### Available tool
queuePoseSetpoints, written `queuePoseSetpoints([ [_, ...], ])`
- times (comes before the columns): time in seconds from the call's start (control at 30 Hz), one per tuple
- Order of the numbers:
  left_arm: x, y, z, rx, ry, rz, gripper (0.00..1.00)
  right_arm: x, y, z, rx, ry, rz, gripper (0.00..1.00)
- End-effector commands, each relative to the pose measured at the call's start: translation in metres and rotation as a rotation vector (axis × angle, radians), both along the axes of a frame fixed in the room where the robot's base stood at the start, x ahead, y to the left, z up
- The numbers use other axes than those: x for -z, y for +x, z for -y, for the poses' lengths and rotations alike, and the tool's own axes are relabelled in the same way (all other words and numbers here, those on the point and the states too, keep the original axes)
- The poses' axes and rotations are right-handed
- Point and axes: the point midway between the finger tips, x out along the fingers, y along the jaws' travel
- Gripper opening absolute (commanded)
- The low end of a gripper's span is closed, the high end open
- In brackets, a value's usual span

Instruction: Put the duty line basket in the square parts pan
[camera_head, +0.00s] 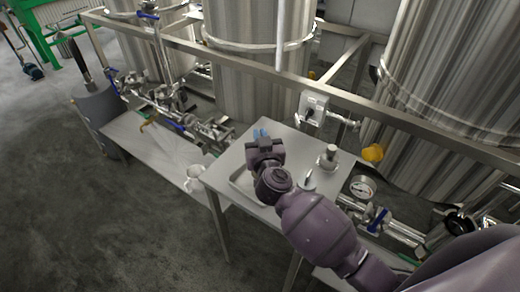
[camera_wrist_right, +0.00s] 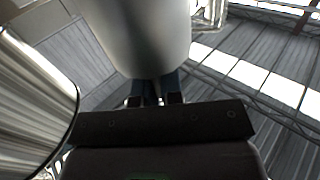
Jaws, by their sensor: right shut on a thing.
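My right gripper (camera_head: 261,137) is above the near end of the steel table, its blue fingertips pointing away from me. In the right wrist view its dark fingers (camera_wrist_right: 154,98) are shut at the lower edge of a smooth, pale grey rounded thing, which I take for the duty line basket (camera_wrist_right: 145,40). The basket cannot be made out in the head view, where the gripper hides it. The square parts pan (camera_head: 240,183) lies on the table, pale and shallow, left of and below my wrist, partly covered by it. My left gripper is not in view.
A steel bottle-like fitting (camera_head: 328,157) and a small pointed item (camera_head: 308,180) stand right of my wrist. A pressure gauge (camera_head: 362,188) and pipework (camera_head: 400,232) are farther right. A steel rail (camera_head: 345,95) and tanks (camera_head: 245,85) stand behind. White items (camera_head: 194,180) lie left of the table.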

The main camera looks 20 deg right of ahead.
Motion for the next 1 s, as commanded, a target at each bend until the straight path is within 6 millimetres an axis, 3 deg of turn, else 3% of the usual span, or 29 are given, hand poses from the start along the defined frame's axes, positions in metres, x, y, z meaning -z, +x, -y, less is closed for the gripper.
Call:
queuePoseSetpoints([
  [0.33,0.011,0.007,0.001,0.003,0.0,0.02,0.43,0.041,0.0,0.0,0.002,-0.001,-0.002,0.0],
  [0.77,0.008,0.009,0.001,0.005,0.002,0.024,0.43,0.044,0.0,0.0,0.0,-0.001,0.0,0.0],
  [0.9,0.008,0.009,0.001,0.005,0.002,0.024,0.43,0.045,0.0,0.0,0.0,-0.001,-0.001,0.24],
  [1.0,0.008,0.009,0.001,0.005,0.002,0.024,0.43,0.045,0.0,0.0,0.0,-0.001,-0.001,0.33],
])
